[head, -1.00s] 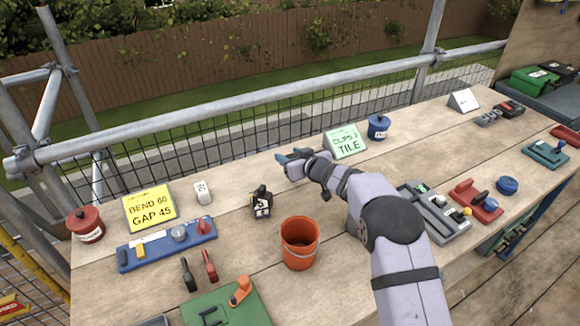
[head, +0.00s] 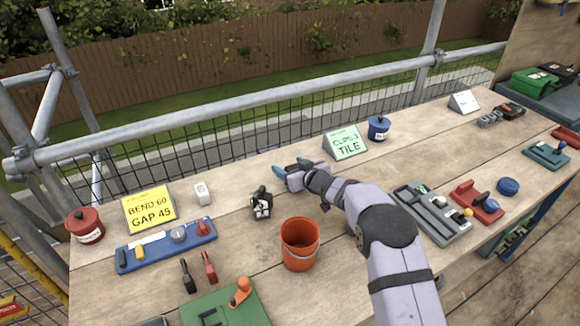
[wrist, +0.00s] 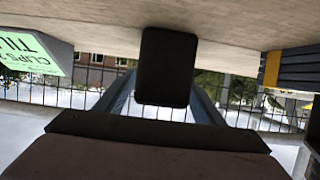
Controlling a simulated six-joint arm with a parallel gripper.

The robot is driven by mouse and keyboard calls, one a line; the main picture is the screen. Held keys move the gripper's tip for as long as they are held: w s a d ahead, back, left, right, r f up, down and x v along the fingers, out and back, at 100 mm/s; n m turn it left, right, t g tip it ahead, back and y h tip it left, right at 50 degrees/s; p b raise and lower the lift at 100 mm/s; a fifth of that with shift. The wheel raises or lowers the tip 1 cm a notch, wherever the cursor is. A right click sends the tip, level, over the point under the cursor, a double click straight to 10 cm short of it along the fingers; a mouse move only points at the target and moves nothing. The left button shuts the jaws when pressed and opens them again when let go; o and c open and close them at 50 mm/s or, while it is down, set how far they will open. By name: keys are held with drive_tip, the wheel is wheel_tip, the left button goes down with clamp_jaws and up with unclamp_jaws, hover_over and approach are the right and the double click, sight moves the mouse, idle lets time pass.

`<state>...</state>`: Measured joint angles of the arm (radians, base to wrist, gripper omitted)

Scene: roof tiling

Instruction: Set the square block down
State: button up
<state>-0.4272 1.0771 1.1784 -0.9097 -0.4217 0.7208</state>
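The square block (wrist: 167,66) is a dark, round-cornered block between the two blue fingers of my gripper in the wrist view. It covers the fingertips there, and the fingers close in on it from both sides. In the head view my gripper (head: 292,170) is low over the middle of the bench, left of the green CLIPS 3 TILE sign (head: 345,143) and right of a small black-and-white item (head: 262,203). The block cannot be made out in the head view. I cannot tell whether its underside touches the wood.
An orange bucket (head: 299,243) stands in front of my gripper. A blue tool tray (head: 166,244), yellow sign (head: 148,209) and white block (head: 202,193) are at the left. A blue pot (head: 379,128) is behind. Bare bench (head: 235,180) lies left of the gripper.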

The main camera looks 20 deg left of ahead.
drive_tip(key=shift+r, duration=0.15)
drive_tip(key=shift+s+d+r, duration=0.1)
drive_tip(key=shift+s+d, duration=0.05)
drive_tip(key=b+v, duration=0.2)
drive_tip(key=v, duration=0.9)
drive_tip(key=shift+s+d, duration=0.2)
idle(0.3)
